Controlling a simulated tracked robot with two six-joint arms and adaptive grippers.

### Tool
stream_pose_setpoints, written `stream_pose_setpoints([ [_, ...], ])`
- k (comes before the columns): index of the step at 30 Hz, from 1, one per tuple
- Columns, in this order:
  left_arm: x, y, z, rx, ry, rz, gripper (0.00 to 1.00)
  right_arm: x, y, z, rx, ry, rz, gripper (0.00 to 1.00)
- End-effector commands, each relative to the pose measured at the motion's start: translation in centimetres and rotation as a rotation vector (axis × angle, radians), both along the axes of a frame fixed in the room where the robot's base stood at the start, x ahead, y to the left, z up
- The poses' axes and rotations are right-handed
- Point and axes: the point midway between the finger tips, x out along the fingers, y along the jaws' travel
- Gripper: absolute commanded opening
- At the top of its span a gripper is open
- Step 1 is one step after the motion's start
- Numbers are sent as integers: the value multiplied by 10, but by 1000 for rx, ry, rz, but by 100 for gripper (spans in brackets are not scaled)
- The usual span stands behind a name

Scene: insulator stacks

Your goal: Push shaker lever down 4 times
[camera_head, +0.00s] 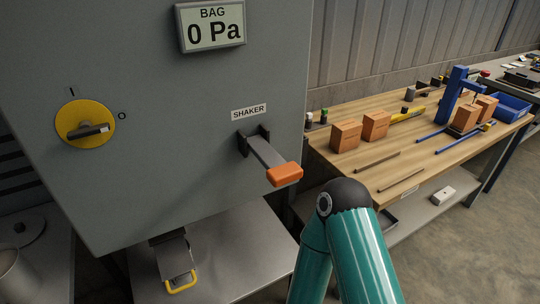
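The shaker lever (268,155) sticks out from the front of a grey cabinet (190,150), below a white SHAKER label (249,112). It is a grey bar in a dark bracket, slanting down to the right, with an orange grip (285,174) at its end. Nothing touches the lever. A teal arm link of mine with a dark joint rises at the bottom, right of and below the orange grip and apart from it in the picture. Neither gripper shows in the head view.
The cabinet bears a display (211,24) reading BAG 0 Pa and a yellow rotary switch (84,124). A yellow-handled part (180,284) sits below, over a metal shelf (225,245). A wooden workbench (430,157) with boxes and tools stands at right.

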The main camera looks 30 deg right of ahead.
Motion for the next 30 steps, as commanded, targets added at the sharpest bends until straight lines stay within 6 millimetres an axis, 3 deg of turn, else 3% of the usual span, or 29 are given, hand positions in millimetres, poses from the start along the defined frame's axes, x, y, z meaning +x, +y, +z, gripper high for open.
stream_pose_setpoints([
  [1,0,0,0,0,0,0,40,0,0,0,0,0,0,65],
  [13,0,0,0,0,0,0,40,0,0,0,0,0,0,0],
  [30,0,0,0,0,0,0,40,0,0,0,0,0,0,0],
])
